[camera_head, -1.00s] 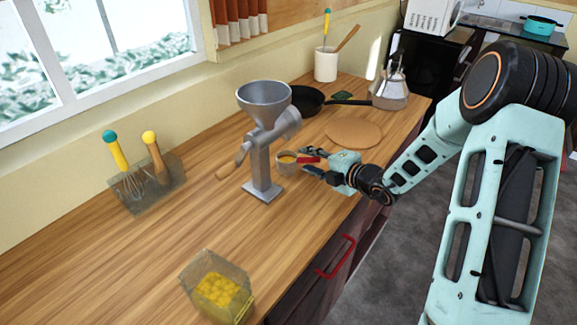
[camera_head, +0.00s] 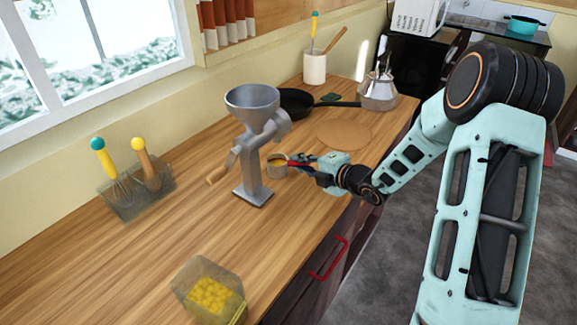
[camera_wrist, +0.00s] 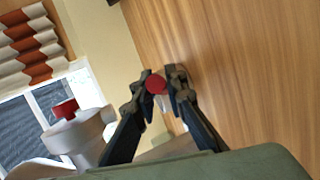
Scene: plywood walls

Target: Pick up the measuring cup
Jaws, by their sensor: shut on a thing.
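The measuring cup (camera_head: 277,169) is a small metal cup with a yellowish inside and a red handle. In the head view it is just right of the grinder, at or a little above the counter; I cannot tell whether it touches. My gripper (camera_head: 298,166) comes from the right and is shut on the red handle. In the wrist view the round red handle end (camera_wrist: 156,84) sits between the two fingertips of my gripper (camera_wrist: 160,88). The cup's body is mostly hidden in the wrist view.
The metal grinder (camera_head: 254,150) stands close left of the cup. A round wooden board (camera_head: 343,135), a black pan (camera_head: 296,103) and a kettle (camera_head: 378,92) are behind. A clear bin of yellow pieces (camera_head: 208,290) is at front. The counter's front left is clear.

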